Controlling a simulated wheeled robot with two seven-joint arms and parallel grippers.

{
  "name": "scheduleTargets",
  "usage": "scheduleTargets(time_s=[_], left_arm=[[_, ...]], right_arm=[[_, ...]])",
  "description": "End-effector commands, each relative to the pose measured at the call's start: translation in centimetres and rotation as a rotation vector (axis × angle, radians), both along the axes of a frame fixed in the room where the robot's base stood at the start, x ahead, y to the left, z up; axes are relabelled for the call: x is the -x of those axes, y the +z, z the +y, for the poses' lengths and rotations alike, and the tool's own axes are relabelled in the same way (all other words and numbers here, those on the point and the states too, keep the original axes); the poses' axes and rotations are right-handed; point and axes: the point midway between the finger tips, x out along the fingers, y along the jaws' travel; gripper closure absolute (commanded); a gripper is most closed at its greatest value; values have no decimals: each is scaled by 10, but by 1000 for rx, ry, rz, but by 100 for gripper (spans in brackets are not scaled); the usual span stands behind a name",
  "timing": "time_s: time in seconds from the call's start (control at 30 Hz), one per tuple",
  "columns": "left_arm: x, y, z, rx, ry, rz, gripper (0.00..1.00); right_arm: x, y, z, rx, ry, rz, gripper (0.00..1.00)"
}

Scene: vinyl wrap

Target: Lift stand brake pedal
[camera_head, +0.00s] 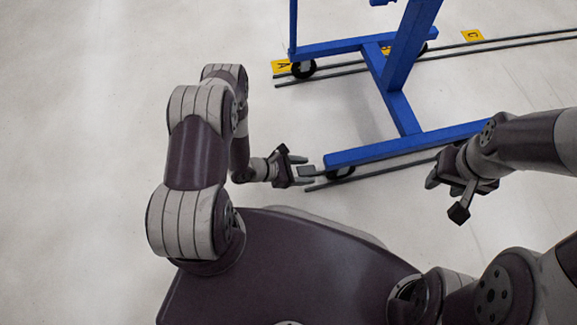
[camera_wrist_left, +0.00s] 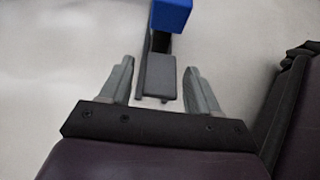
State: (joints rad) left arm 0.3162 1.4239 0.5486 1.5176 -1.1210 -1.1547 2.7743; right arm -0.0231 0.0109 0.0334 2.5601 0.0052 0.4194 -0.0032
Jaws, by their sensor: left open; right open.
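The blue stand (camera_head: 400,75) is on the floor in the head view, with wheels under its base beams. The grey brake pedal (camera_head: 307,171) sticks out at the near left end of the front beam, beside a wheel. In the left wrist view the pedal (camera_wrist_left: 160,77) lies between the two fingers, with the blue beam end (camera_wrist_left: 171,14) beyond it. My left gripper (camera_head: 298,168) is open around the pedal, with a gap on each side; contact is not visible. My right gripper (camera_head: 447,197) is open and empty, in front of the beam at the right.
Dark floor rails (camera_head: 515,41) run under the stand's wheels. Yellow floor markers (camera_head: 473,36) lie along the far rail, one with a letter A (camera_head: 281,67). The light floor at the left is clear. My own base fills the bottom middle.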

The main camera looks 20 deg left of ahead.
Motion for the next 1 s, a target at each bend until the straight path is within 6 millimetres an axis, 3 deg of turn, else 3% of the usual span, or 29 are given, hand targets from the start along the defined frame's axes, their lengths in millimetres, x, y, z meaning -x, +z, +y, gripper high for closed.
scheduleTargets(time_s=[0.1,0.43,1.0], left_arm=[[13,23,21,1,7,2,38],[46,53,69,1,4,1,38],[51,55,74,0,0,2,38]], right_arm=[[0,23,0,0,0,0,57],[0,51,0,0,0,0,57],[0,51,0,0,0,0,57]])
